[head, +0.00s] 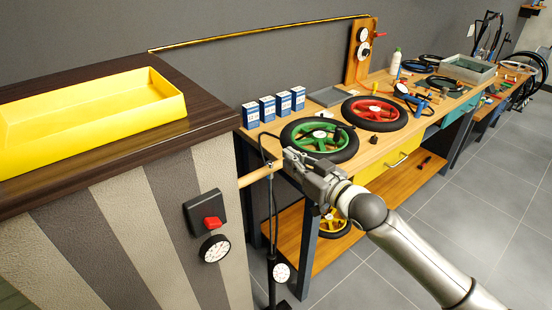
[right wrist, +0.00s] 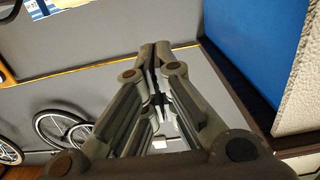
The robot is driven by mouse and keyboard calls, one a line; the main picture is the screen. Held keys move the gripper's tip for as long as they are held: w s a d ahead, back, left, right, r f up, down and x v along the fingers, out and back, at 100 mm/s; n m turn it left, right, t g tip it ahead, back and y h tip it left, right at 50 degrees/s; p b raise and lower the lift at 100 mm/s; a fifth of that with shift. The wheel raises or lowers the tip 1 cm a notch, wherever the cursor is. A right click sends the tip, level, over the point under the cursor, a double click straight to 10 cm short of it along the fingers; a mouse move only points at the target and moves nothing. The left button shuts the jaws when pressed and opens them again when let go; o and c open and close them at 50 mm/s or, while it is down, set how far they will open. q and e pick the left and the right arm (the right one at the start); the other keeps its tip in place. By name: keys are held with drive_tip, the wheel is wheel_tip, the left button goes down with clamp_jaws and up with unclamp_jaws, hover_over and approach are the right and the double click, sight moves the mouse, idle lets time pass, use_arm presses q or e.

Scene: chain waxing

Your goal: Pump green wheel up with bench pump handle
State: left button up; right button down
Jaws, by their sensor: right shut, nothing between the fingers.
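The green wheel (head: 312,140) with a black tyre lies flat on the near end of the wooden bench. The bench pump has a wooden handle (head: 258,175), a thin dark shaft (head: 275,215) and a white gauge (head: 281,272) low down. A dark hose rises beside the handle toward the green wheel; its far end is hard to make out. My right gripper (head: 288,158) is shut and empty at the handle's right end, in front of the green wheel; I cannot tell whether it touches the handle. Its closed fingers (right wrist: 156,50) also fill the middle of the right wrist view.
A red wheel (head: 375,113) and several blue-white boxes (head: 267,108) are on the bench. A yellow wheel (head: 335,226) is on the shelf below. A counter with a yellow tray (head: 160,108) stands left, close to the handle. The floor on the right (head: 480,190) is clear.

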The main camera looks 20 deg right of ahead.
sight(276, 162)
use_arm(q)
drive_tip(key=shift+r+p, duration=1.15)
drive_tip(key=shift+r, duration=0.25)
use_arm(e)
drive_tip(key=shift+w+a+f, duration=0.35)
drive_tip(key=shift+w+f, duration=0.35)
drive_tip(key=shift+w, duration=0.3)
drive_tip(key=shift+w+a+f, duration=0.4)
drive_tip(key=shift+w+f, duration=0.35)
drive_tip(key=shift+w, duration=0.2)
drive_tip(key=shift+w+a+f, duration=0.35)
drive_tip(key=shift+w+f, duration=0.35)
drive_tip(key=shift+w, duration=0.3)
use_arm(q)
drive_tip(key=shift+d, duration=0.1)
